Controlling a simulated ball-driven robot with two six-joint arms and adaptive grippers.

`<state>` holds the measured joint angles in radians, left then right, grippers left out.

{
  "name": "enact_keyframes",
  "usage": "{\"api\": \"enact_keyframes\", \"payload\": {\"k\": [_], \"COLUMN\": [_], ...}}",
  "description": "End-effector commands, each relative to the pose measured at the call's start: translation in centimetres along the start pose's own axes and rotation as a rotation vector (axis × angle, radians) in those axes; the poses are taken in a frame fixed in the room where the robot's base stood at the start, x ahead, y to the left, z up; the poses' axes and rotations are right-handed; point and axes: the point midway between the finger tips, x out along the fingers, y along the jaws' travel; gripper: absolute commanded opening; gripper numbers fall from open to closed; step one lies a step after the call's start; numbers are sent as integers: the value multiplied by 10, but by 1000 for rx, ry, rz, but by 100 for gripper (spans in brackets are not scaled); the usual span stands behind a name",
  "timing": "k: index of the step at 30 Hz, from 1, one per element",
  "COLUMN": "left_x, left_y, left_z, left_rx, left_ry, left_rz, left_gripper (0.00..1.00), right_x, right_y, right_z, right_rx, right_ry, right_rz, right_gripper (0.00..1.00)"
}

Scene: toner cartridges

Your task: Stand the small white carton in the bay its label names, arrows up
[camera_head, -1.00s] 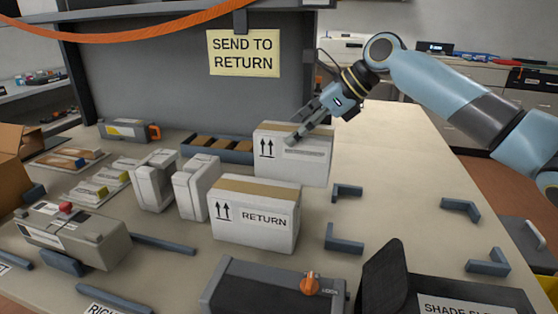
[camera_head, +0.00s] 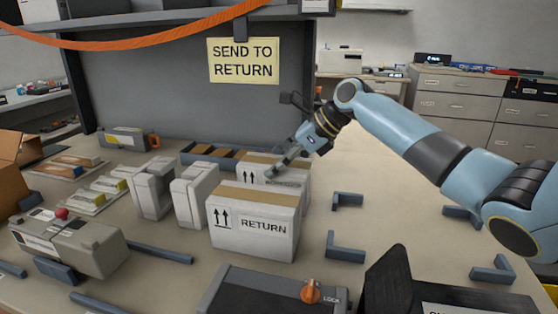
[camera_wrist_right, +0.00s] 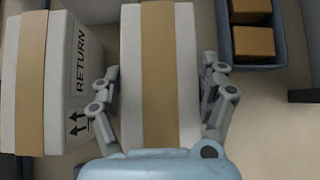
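My right gripper (camera_head: 280,170) is shut across a white carton with a tan tape strip (camera_head: 250,172), behind the front carton in the head view. In the right wrist view its two fingers (camera_wrist_right: 160,75) lie against opposite sides of this carton (camera_wrist_right: 130,60). Its arrows point up; its lower part is hidden by the front carton. A white carton marked RETURN (camera_head: 255,232) stands upright in front, arrows up; it also shows at left in the right wrist view (camera_wrist_right: 80,70). A yellow sign (camera_head: 244,60) reads SEND TO RETURN. My left gripper is not in view.
Dark corner brackets (camera_head: 345,247) mark spots on the table at right. Two white-grey blocks (camera_head: 190,190) stand left of the cartons. A tray with brown boxes (camera_head: 205,152) lies behind. A dark grey device with an orange knob (camera_head: 311,292) stands in front.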

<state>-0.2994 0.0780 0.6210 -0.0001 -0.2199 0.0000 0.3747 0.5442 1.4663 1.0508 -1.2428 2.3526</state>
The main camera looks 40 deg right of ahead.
Motion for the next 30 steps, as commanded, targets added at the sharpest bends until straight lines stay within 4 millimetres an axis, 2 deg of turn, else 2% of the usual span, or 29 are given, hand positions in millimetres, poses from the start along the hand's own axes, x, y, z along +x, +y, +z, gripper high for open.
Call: {"api": "enact_keyframes", "payload": {"k": [1,5,14,16,20,27,30], "left_x": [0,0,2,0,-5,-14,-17], "left_y": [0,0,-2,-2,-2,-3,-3], "left_z": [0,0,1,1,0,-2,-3], "left_rx": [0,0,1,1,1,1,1], "left_ry": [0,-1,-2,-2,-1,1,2], "left_rz": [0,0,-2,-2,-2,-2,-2], "left_gripper": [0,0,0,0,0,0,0], "right_x": [0,0,-1,-6,-29,-85,-103], "right_y": [0,0,0,-1,-1,-1,0], "right_z": [0,0,1,1,2,1,1], "right_rx": [0,0,0,0,-3,-3,-3], "right_ry": [0,0,0,2,4,7,7], "right_rz": [0,0,-1,-2,-4,-3,-2], "right_gripper": [83,100,100,100,100,100,100]}}
